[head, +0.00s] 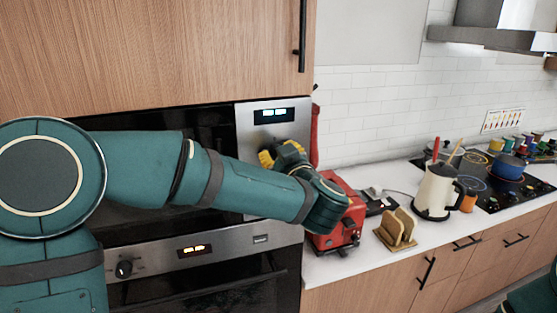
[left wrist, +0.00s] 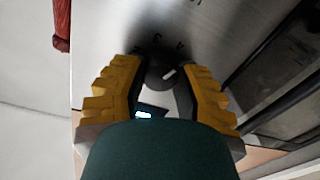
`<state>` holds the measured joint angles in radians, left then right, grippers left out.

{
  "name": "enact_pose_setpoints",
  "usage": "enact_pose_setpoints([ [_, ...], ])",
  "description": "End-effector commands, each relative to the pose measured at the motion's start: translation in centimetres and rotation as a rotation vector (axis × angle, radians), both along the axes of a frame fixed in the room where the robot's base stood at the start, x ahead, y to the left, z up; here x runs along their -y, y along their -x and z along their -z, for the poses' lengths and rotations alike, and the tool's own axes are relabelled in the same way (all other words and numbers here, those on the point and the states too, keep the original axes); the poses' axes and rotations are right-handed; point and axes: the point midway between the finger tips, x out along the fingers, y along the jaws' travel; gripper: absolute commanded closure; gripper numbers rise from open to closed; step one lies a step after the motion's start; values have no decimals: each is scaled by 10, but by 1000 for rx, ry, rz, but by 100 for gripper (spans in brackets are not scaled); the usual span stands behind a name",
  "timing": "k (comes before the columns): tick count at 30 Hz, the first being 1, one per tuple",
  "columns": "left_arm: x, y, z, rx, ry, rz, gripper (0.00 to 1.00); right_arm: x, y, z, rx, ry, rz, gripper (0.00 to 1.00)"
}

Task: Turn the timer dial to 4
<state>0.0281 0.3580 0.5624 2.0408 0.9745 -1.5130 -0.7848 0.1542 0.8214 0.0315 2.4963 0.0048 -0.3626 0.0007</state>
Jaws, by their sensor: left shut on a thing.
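The timer dial (left wrist: 160,76) is a dark round knob with a short white mark, on the steel control panel of the built-in microwave. In the left wrist view it sits between the yellow fingers of my left gripper (left wrist: 163,85), which is shut on it. In the head view my left gripper (head: 272,157) is at the panel (head: 258,136), below a lit display (head: 270,114), and hides the dial. My right gripper is not in view.
An oven (head: 190,260) with its own knob and display is below. To the right, the counter holds a red toaster (head: 343,238), a wooden holder (head: 397,230), a cream kettle (head: 436,190) and a stove (head: 490,185). A red item (head: 315,135) hangs beside the panel.

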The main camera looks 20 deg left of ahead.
Motion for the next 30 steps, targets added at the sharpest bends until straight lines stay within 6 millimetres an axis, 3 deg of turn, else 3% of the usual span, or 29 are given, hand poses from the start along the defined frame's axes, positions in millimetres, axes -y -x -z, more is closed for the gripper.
enact_pose_setpoints([
  [3, 0, 0, 1, 28, 36, 0, 100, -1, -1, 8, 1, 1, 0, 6],
  [11, 0, 0, -1, 31, 43, 0, 100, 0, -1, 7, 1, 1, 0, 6],
  [12, 0, 0, -1, 31, 43, 0, 64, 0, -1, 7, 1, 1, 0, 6],
  [15, 0, 0, -1, 31, 42, 0, 35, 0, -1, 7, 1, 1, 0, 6],
  [25, 1, 1, -1, 29, 42, 1, 35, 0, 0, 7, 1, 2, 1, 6],
  [30, 12, 15, -2, 30, 41, 4, 35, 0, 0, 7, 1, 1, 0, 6],
])
